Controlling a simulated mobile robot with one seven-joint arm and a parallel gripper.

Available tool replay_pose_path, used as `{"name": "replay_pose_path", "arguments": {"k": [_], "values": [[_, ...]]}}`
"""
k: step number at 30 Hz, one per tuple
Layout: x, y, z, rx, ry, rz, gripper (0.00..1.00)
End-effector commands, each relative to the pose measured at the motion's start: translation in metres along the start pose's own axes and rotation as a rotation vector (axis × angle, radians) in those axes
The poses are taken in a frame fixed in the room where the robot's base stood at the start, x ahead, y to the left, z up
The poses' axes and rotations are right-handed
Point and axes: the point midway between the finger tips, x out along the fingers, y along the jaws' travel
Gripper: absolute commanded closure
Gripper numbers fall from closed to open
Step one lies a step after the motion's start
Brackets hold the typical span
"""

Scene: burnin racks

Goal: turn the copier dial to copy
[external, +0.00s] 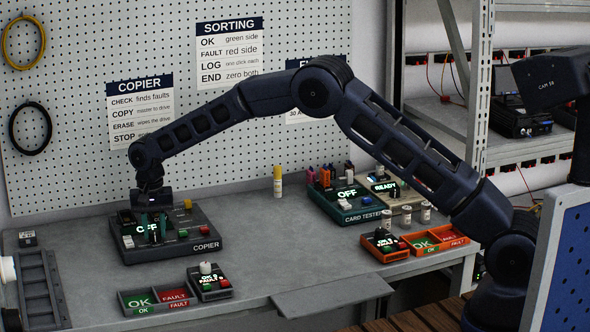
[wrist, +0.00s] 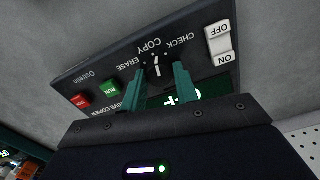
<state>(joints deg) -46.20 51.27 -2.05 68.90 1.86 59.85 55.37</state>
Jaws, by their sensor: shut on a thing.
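The copier (external: 205,245) is a dark box on the bench at the left, marked COPIER. In the wrist view its panel (wrist: 95,62) appears upside down, with CHECK, COPY and ERASE around the small dial (wrist: 156,68). A white mark shows on the dial; which label it points to I cannot tell for sure. My gripper (wrist: 160,78) reaches down onto the panel, its two green fingers shut on the dial from both sides.
The copier also has a white ON/OFF switch (wrist: 221,44), a green RUN button (wrist: 111,89) and a red button (wrist: 80,101). A card tester (external: 352,214) stands to the right. Sorting trays (external: 155,300) lie in front.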

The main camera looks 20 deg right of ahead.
Motion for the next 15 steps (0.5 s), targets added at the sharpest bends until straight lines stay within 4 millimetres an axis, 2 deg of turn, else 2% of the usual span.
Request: {"name": "replay_pose_path", "arguments": {"k": [6, 15], "values": [[-0.0006, -0.0005, 0.0005, -0.119, 0.0, -0.001, 0.93], [-0.0006, -0.0002, 0.0, -0.192, 0.0, -0.001, 0.93]]}}
